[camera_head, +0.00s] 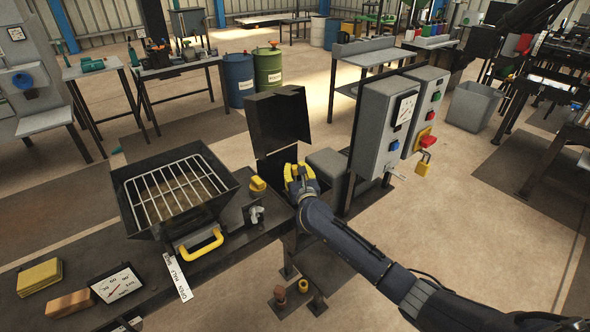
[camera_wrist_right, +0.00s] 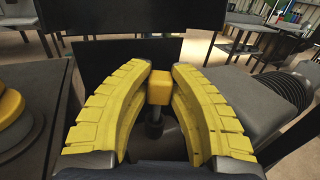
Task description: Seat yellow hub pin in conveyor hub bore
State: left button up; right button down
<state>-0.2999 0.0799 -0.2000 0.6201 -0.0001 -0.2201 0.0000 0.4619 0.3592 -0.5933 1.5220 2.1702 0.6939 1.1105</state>
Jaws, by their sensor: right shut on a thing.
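My right gripper (camera_head: 299,173) reaches in from the lower right, in front of an open dark upright panel. In the right wrist view, its yellow-padded fingers (camera_wrist_right: 159,95) are shut on the yellow hub pin (camera_wrist_right: 159,86). The pin has a blocky yellow head, with a grey shaft pointing down and away between the fingers. A small dark round part (camera_wrist_right: 154,130) shows below the head; I cannot tell whether it is the hub bore or whether the shaft is in it. In the head view the gripper hides the pin. My left gripper is not in view.
A black hopper with a wire grate (camera_head: 178,187) and a yellow handle (camera_head: 199,244) stands on the bench to the left. A yellow knob (camera_head: 258,187) sits close left of the gripper. The dark upright panel (camera_head: 279,116) rises behind. A grey control box (camera_head: 386,126) stands right.

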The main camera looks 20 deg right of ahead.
jog(key=shift+f, duration=0.35)
dwell(0.6)
jog(key=shift+f, duration=0.3)
jog(key=c, duration=1.2)
grip_release()
jog(key=shift+o, duration=0.2)
